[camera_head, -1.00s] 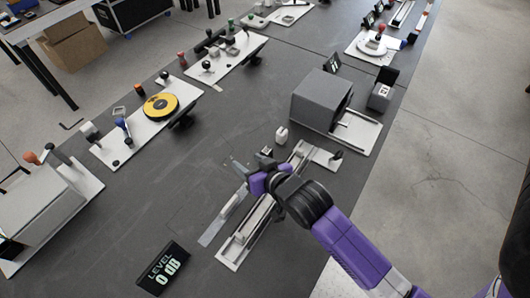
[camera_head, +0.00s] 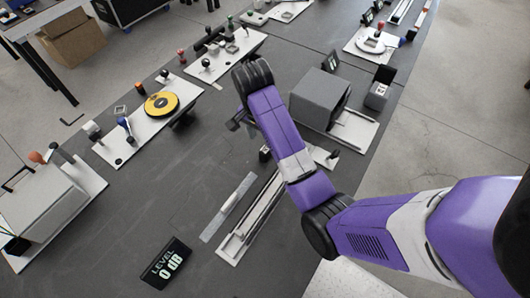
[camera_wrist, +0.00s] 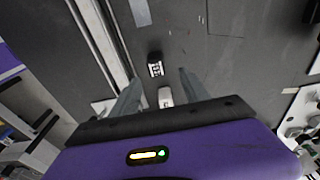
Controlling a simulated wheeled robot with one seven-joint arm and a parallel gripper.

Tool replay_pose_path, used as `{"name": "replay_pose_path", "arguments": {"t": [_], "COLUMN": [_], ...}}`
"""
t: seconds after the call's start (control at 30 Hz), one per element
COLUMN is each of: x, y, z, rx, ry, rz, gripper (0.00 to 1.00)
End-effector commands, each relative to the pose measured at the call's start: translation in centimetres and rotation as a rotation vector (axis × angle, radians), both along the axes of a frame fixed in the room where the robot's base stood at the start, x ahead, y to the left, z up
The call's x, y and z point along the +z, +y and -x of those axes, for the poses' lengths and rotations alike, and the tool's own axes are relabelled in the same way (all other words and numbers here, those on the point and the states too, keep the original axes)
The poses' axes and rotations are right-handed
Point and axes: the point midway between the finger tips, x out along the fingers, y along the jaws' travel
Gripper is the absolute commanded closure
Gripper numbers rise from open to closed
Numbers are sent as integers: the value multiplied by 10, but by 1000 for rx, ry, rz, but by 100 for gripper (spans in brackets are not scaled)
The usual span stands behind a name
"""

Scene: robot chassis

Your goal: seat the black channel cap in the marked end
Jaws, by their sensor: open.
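The black channel cap (camera_head: 264,153) stands on the dark table beside the far part of the long pale channel (camera_head: 240,238), just left of my arm. In the wrist view the black cap (camera_wrist: 156,65) shows a pale marked face, and the channel (camera_wrist: 97,38) runs along the left. A white cap (camera_wrist: 166,97) lies nearer, between my fingers in the picture. My gripper (camera_wrist: 160,88) is open and empty, apart from both caps. In the head view my arm hides most of my gripper and part of the channel. I cannot make out which channel end is marked.
A flat metal strip (camera_head: 228,207) lies left of the channel, and a display reading 0 dB (camera_head: 165,263) stands near the front. A grey box (camera_head: 320,97) is beyond my arm. Boards with several parts line the left. The table's middle left is clear.

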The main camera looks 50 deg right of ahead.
Motion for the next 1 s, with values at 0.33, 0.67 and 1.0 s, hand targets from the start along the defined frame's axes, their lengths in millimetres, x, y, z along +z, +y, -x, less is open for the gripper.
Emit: {"name": "replay_pose_path", "arguments": {"t": [0.33,0.67,1.0], "x": [-39,-70,-70], "y": [-3,-6,-6], "z": [7,7,7], "rx": [1,3,3], "ry": [4,0,-1], "rz": [-2,0,0], "gripper": [46,46,78]}}
